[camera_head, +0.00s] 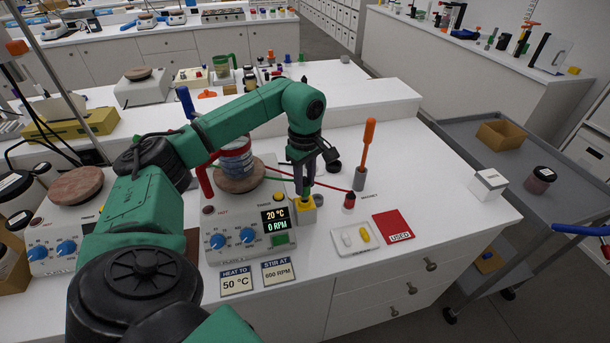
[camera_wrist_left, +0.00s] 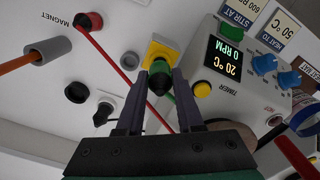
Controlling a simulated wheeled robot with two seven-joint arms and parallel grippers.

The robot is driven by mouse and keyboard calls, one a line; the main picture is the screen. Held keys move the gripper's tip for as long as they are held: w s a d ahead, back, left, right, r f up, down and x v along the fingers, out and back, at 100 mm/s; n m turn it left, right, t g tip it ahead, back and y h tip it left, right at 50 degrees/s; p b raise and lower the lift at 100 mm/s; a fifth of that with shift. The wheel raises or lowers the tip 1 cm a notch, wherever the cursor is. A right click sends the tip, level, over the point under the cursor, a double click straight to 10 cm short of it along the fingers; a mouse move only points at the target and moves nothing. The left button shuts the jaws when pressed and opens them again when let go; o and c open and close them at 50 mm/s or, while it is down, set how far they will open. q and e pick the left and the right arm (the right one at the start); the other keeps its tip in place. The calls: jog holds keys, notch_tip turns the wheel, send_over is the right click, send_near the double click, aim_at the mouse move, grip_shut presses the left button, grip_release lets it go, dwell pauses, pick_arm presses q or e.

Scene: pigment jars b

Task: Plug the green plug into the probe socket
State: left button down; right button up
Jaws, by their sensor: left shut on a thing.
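My left gripper (camera_head: 304,182) points down over a small block with a yellow top (camera_head: 305,202), which I take to be the probe socket, beside the right side of the hotplate (camera_head: 246,255). In the left wrist view the gripper (camera_wrist_left: 158,88) is shut on the green plug (camera_wrist_left: 158,68), a green piece with a dark end. The plug lies in line with the yellow top (camera_wrist_left: 152,53). I cannot tell whether its tip is in the socket. The fingers largely hide the plug in the head view. My right gripper is not in view.
A beaker (camera_head: 236,157) stands on the hotplate. A red lead passes behind the gripper to a red-topped piece (camera_head: 349,201). An orange-handled tool (camera_head: 365,150) stands behind it. A white tray (camera_head: 355,240) and red "USED" card (camera_head: 393,226) lie in front. The counter to the right is mostly clear.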

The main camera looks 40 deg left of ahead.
aim_at(306, 180)
pick_arm(q)
jog(key=shift+f+b, duration=0.55)
jog(key=shift+f, duration=0.35)
jog(key=shift+c, duration=2.3)
grip_release()
notch_tip(306, 180, up, 8)
jog(key=shift+w+r+b, duration=0.1)
jog(key=shift+r+b, duration=0.15)
jog(key=shift+b, duration=0.6)
notch_tip(306, 180, up, 6)
jog(key=p, duration=0.3)
